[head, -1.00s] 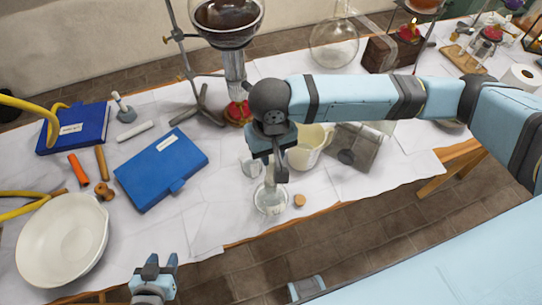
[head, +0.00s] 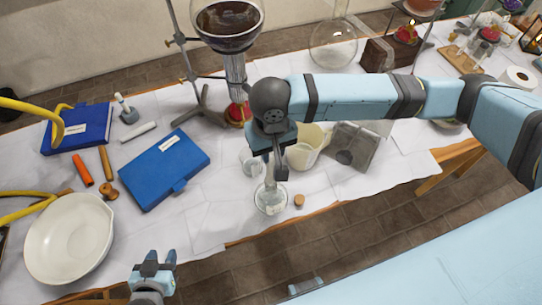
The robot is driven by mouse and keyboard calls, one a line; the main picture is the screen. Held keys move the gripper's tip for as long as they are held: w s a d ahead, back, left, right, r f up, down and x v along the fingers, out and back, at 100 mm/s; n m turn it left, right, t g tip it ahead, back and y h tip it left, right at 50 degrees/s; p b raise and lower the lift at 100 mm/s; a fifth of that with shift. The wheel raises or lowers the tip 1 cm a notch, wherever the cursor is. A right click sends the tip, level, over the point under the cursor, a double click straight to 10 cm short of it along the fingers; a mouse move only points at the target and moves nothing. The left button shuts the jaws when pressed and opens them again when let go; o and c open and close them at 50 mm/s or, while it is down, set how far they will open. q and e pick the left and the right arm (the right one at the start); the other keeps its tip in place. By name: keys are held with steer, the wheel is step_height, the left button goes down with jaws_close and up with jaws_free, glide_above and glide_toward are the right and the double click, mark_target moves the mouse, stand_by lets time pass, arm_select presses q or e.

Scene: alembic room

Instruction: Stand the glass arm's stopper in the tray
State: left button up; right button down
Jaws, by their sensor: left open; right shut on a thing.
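My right gripper (head: 274,174) points down at the table's front edge and is shut. A clear glass piece (head: 270,199) with a narrow neck and round base is at its fingertips; whether the fingers grip its neck or a stopper in it cannot be told. A small cork-coloured stopper (head: 299,200) stands on the cloth just right of the glass. My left gripper (head: 154,258) is open and empty, low in front of the table.
A cream jug (head: 305,150) and a small clear beaker (head: 252,163) stand close behind the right gripper. A blue case (head: 163,168), a white basin (head: 69,238) and a stand holding a large flask (head: 229,17) are around. White cloth left of the glass is clear.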

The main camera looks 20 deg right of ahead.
steer(key=shift+r+p, duration=1.2)
steer(key=shift+p, duration=0.3)
steer(key=shift+r, duration=0.1)
step_height(320, 180, up, 2)
steer(key=p, duration=0.3)
steer(key=shift+r, duration=0.95)
